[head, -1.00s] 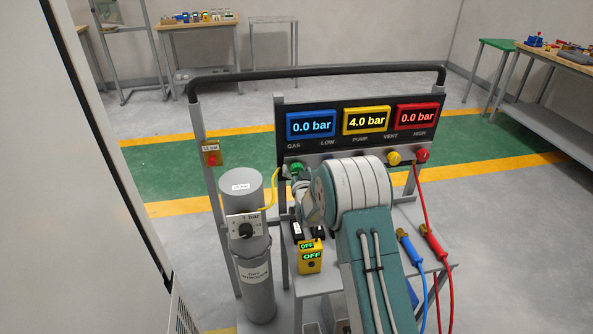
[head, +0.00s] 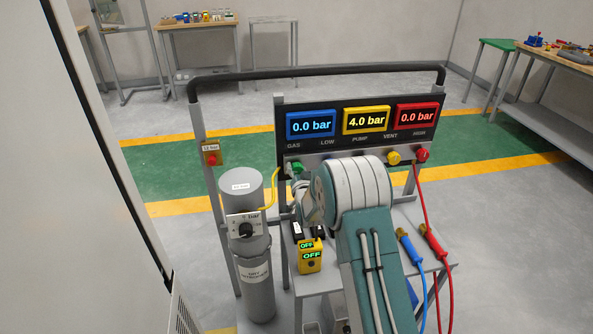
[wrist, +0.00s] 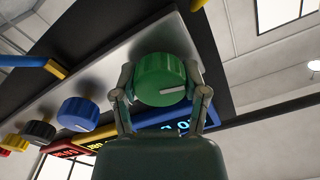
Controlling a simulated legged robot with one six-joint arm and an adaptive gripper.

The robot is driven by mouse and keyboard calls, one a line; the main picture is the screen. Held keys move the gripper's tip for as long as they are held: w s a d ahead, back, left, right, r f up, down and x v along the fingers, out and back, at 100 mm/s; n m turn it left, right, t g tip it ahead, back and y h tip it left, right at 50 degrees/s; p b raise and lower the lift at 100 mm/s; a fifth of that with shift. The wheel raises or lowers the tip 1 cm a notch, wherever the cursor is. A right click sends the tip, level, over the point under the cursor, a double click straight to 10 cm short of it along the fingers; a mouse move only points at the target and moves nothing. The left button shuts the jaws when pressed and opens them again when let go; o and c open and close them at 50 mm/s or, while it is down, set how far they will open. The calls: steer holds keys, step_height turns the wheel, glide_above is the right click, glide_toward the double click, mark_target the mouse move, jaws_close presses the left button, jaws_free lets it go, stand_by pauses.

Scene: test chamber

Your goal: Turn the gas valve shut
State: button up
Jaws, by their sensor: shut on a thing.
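The gas valve is a green round knob (wrist: 158,82) under the GAS label on the panel. In the wrist view its white mark points to the right. My gripper (wrist: 160,74) is shut on it, with one finger at each side of its rim.
The yellow display (head: 366,120) reads 4.0 bar and the red display (head: 417,117) reads 0.0 bar. A blue knob (wrist: 78,112) sits beside the green one. A grey cylinder (head: 258,290) and a yellow OFF box (head: 310,258) stand near my arm.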

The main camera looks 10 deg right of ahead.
steer(key=m, duration=0.4)
steer(key=shift+m, duration=0.3)
steer(key=m, duration=0.3)
steer(key=shift+m, duration=0.4)
steer(key=m, duration=0.4)
steer(key=shift+f, duration=0.1)
steer(key=shift+f+m, duration=0.1)
steer(key=shift+m, duration=1.5)
steer(key=shift+d+f, duration=0.1)
steer(key=o, duration=1.1)
steer(key=shift+o, duration=0.2)
steer(key=s, duration=1.1)
steer(key=shift+s, duration=0.4)
